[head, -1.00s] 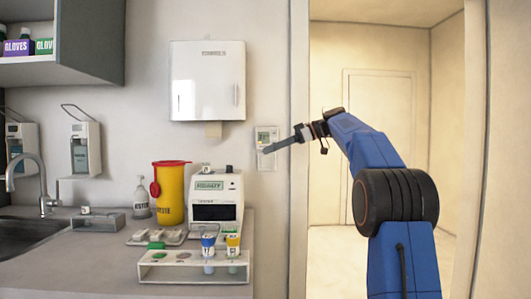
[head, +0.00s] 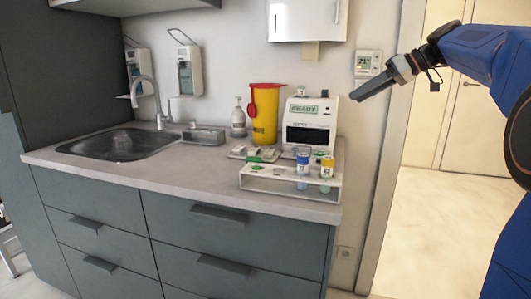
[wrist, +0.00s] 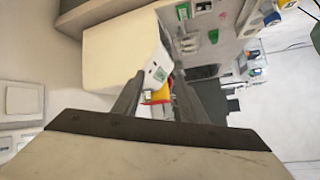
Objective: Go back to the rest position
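My gripper (head: 372,88) is raised in the air at the right of the head view, in front of the wall and the door frame. It points left and slightly down, toward the counter, and touches nothing. In the wrist view my gripper's two fingers (wrist: 159,73) stand apart with nothing held between them; the counter things show beyond the gap. My blue arm comes in from the right edge of the head view.
The counter (head: 110,172) holds a rack (head: 265,185) with two capped tubes, a white analyser (head: 310,122), a yellow sharps bin (head: 265,115) and a pump bottle (head: 238,120). A sink (head: 120,145) lies left. Open floor (head: 425,220) shows through the doorway.

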